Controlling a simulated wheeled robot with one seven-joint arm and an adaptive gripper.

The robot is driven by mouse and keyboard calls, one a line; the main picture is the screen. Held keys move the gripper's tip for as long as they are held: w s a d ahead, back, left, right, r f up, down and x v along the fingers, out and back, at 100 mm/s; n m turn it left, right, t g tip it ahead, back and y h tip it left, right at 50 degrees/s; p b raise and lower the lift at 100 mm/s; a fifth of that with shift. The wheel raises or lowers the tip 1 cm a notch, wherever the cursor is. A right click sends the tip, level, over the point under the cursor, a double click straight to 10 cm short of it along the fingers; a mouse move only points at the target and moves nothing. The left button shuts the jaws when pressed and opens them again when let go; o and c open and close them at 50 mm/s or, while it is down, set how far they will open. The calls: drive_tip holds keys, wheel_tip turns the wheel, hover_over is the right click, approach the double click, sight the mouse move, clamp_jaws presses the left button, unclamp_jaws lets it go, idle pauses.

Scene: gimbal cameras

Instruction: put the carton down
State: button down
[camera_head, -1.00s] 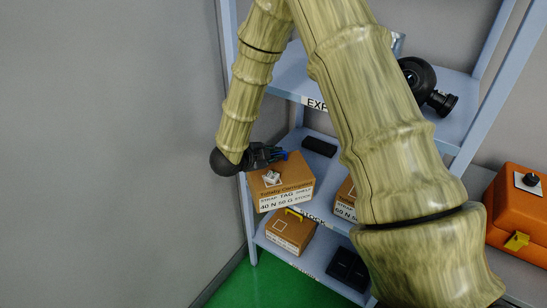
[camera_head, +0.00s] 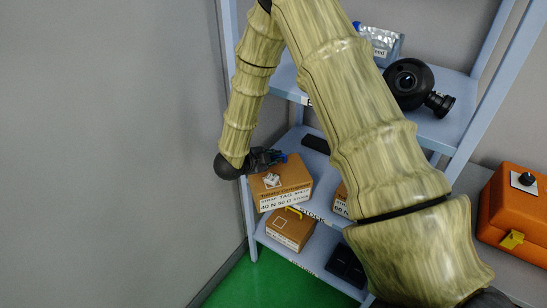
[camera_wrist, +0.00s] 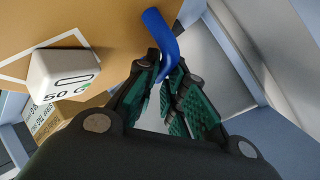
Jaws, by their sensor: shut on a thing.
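The brown carton (camera_head: 290,181) with a white printed label on its front is at the left end of the middle shelf (camera_head: 335,218). My gripper (camera_head: 272,157) is at its upper back edge. In the wrist view the green-padded fingers (camera_wrist: 166,80) are closed around a blue curved handle (camera_wrist: 160,32) beside the carton's brown face (camera_wrist: 105,22). A small white block marked 50 G (camera_wrist: 66,74) is on that face. Whether the carton's underside touches the shelf cannot be told.
Another carton (camera_head: 290,230) with a yellow handle is on the shelf below. A partly hidden carton (camera_head: 341,200) is to the right, behind my arm. A dark flat object (camera_head: 315,143) lies behind on the middle shelf. An orange case (camera_head: 515,215) stands far right.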

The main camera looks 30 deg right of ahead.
drive_tip(key=c, duration=1.5)
unclamp_jaws()
